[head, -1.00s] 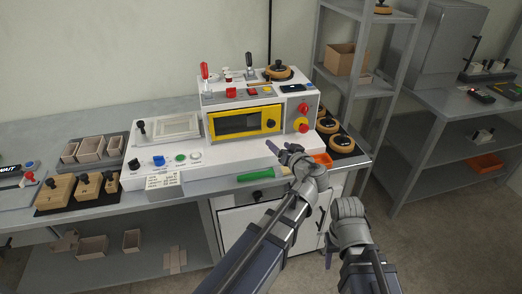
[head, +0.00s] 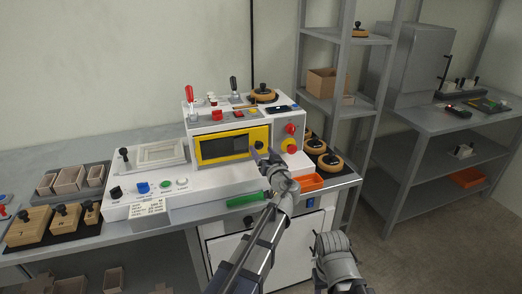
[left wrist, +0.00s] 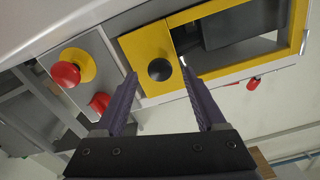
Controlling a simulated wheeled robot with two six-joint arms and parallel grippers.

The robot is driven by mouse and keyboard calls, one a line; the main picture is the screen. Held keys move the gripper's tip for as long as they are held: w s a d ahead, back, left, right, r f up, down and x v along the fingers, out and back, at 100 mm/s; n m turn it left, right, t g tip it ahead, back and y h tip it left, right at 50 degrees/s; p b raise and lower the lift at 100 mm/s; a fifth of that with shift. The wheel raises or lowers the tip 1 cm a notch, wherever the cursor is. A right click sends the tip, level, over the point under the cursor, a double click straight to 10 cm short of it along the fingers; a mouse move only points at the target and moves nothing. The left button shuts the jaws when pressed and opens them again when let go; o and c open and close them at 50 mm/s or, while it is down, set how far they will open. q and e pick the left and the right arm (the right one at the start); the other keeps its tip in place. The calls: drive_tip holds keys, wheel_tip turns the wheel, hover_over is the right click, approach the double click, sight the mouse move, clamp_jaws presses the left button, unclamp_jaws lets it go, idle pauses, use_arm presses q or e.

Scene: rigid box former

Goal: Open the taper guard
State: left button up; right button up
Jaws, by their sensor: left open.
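The taper guard (head: 203,150) is a yellow-framed window on the front of the white machine, with a dark opening. It looks shut. Its round black knob (head: 259,145) sits at the frame's right end. In the left wrist view the yellow frame (left wrist: 208,14) and the knob (left wrist: 160,70) show close up. My left gripper (head: 263,153) is open in front of the knob. In the left wrist view the knob lies between the fingertips of the gripper (left wrist: 158,73), with no clear contact. My right arm is at the bottom of the head view; its jaw state is unclear.
Red buttons (head: 291,149) sit right of the guard. Wooden formers (head: 330,162) stand at the bench's right end, and a grey shelf rack (head: 345,105) stands behind.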

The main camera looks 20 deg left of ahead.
use_arm(q)
drive_tip(key=shift+x, duration=0.9)
clamp_jaws()
idle(0.9)
